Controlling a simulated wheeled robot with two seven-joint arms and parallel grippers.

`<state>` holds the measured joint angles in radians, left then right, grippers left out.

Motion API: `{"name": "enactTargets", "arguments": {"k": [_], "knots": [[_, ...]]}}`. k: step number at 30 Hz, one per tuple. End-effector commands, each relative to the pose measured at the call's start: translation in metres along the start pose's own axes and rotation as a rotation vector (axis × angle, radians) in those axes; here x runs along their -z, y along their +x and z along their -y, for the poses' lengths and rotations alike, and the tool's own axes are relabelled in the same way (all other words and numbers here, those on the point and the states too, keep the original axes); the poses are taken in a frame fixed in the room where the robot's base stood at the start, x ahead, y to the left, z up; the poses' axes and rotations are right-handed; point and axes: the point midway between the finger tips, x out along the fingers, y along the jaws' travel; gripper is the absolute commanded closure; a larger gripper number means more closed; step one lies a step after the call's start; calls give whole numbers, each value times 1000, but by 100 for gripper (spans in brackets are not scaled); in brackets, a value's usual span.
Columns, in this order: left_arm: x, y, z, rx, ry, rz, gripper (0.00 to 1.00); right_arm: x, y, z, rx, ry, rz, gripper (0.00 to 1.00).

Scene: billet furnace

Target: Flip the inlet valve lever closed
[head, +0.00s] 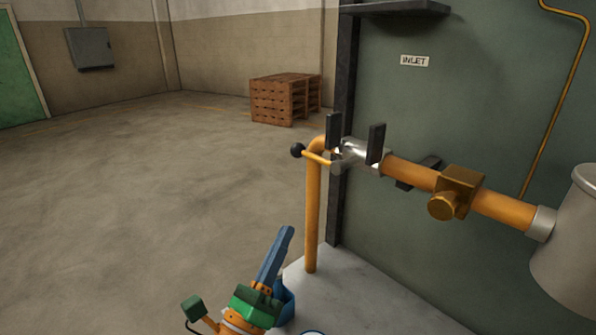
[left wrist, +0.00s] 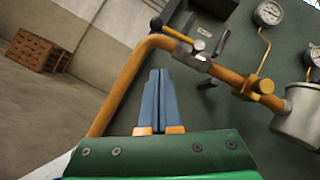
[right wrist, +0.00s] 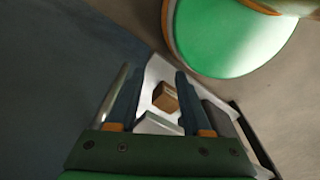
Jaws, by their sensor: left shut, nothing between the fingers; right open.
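The inlet valve (head: 355,157) is a silver body on the orange pipe, between two dark upright plates. Its lever is a thin yellow rod that ends in a black ball knob (head: 297,150), pointing left past the pipe's elbow. The knob also shows in the left wrist view (left wrist: 156,24), with the valve body (left wrist: 190,52) to its right. My left gripper (head: 288,230) is shut and empty, below the lever and apart from it. Its blue fingers (left wrist: 160,72) point up towards the pipe. My right gripper (right wrist: 152,76) is open, away from the valve.
The orange pipe (head: 410,175) runs right to a grey vessel (head: 575,250) and bends down at left as a post. The green wall (head: 480,110) stands behind, with an INLET label (head: 414,61). A small brown box (right wrist: 165,97) lies beyond my right fingers. Floor at left is clear.

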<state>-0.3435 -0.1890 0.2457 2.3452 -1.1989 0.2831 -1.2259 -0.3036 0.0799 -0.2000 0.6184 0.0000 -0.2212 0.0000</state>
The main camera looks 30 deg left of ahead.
Motion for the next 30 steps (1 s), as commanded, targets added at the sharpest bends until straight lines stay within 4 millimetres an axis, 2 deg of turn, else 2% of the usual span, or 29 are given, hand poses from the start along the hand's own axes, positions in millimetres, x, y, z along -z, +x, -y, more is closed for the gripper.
{"name": "enactTargets", "arguments": {"k": [1, 3, 12, 13, 19, 30], "knots": [[-5, 12, 5, 3, -1, 1, 100, 2, -12, 0, 0, 0, -1, 52], [-6, 28, 6, 4, -2, 1, 100, 3, -22, -1, -1, 0, -2, 52], [-5, 93, 4, 2, -1, 1, 100, 7, -51, -2, -1, 0, -6, 52], [-10, 98, 6, 2, 0, 1, 100, 8, -58, -2, -1, 0, -6, 52], [-27, 114, 3, 0, 0, 0, 100, 10, -76, -2, -1, 0, -7, 52], [-29, 116, 0, 0, -1, 0, 100, 10, -76, -2, -1, 0, -7, 52]]}}
